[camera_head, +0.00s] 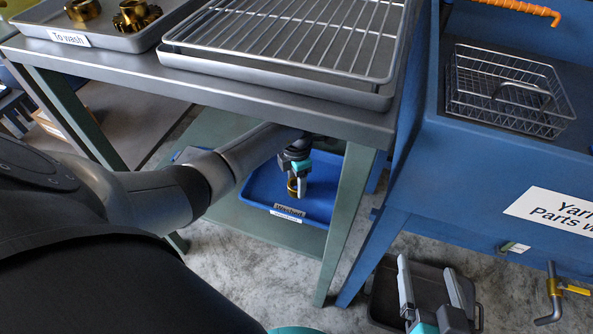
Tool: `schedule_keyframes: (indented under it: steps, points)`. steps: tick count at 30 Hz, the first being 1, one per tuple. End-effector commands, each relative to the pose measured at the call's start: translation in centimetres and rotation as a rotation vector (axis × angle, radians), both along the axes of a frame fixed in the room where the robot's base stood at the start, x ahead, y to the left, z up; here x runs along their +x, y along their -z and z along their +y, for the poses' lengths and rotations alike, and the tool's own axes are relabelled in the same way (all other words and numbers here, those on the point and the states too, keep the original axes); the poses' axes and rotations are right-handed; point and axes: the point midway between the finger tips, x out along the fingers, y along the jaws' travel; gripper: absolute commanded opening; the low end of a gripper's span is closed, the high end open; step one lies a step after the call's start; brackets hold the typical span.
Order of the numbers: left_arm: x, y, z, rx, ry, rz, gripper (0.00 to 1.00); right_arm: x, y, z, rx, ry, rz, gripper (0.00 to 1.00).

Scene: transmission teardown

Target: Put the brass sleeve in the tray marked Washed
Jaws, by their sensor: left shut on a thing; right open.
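The brass sleeve (291,186) is a small gold piece, partly hidden by the fingers of my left gripper (297,184). My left gripper points down and is shut on it, over the blue tray marked Washed (325,205) on the bench's lower shelf. I cannot tell whether the sleeve touches the tray floor. The tray's label (289,211) faces me on its front edge. My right gripper (429,272) is open and empty at the bottom right, away from the tray.
The bench top (130,68) and green leg (350,205) frame the shelf space around my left arm. Above are a To wash tray (110,40) with brass-coloured parts and a wire rack (300,40). A blue parts washer (440,165) with a wire basket (510,90) stands right.

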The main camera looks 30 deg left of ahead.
Motion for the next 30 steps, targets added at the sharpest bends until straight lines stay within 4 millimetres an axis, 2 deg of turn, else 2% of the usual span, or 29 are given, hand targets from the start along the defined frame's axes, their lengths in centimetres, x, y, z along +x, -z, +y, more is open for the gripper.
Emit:
schedule_keyframes:
  steps: [4,20,21,28,30]
  points:
    - [0.08,0.7,0.01,0.0,-0.001,-0.002,0.0,-0.08,-0.25,0.58,0.038,-0.001,-0.058,0.89]
    - [0.05,1.24,0.03,0.0,0.0,-0.001,0.0,-0.19,-0.74,1.11,0.076,-0.001,-0.118,0.89]
    - [-0.01,1.21,0.0,0.0,0.0,0.0,0.63,-0.15,-0.83,1.08,0.074,-0.001,-0.116,0.89]
    - [0.0,1.17,0.0,0.0,0.0,0.0,0.89,-0.13,-0.85,1.05,0.073,0.0,-0.115,0.89]
    - [0.0,1.17,0.0,0.0,0.0,0.0,0.89,-0.14,-0.84,1.05,0.073,0.0,-0.115,0.89]
